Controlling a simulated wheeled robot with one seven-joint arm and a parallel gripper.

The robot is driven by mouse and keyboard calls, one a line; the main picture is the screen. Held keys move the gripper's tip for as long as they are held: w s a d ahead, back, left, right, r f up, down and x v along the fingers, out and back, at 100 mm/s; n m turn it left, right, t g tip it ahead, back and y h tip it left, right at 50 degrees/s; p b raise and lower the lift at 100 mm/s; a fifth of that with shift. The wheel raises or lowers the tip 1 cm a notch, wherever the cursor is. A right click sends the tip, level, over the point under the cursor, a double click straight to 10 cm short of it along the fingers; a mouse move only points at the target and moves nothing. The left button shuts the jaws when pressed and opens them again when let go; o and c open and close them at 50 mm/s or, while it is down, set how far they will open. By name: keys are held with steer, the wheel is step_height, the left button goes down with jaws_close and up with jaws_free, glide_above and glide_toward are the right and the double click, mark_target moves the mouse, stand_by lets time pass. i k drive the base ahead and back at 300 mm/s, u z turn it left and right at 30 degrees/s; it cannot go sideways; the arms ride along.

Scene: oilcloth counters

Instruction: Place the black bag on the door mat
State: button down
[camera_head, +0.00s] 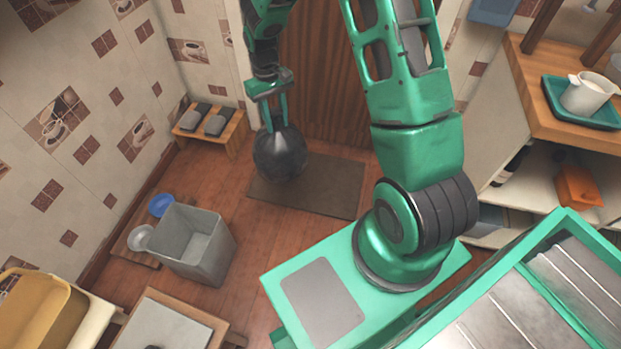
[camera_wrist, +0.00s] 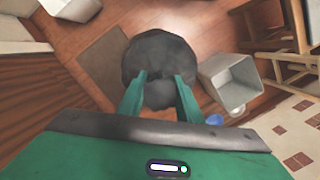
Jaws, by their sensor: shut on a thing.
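The black bag (camera_head: 281,155) is round and full, and it hangs from my gripper (camera_head: 270,108) in the head view. In the wrist view the bag (camera_wrist: 158,58) sits between the two green fingers of my gripper (camera_wrist: 159,88), which are shut on its gathered neck. The door mat (camera_head: 325,187) is a dark rectangle on the wooden floor in front of the brown door. In the head view the bag overlaps the mat's left part; its height above the mat is hard to tell. In the wrist view the mat (camera_wrist: 102,65) shows to the left of the bag.
A grey open bin (camera_head: 192,245) stands on the floor left of the mat, with blue and white bowls (camera_head: 160,205) beside it. A low wooden bench (camera_head: 209,128) with dark slippers stands by the wall. A counter (camera_head: 550,110) with shelves is at the right.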

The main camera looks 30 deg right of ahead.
mark_target(312, 184)
steer(key=i, duration=0.9)
steer(key=u, duration=0.1)
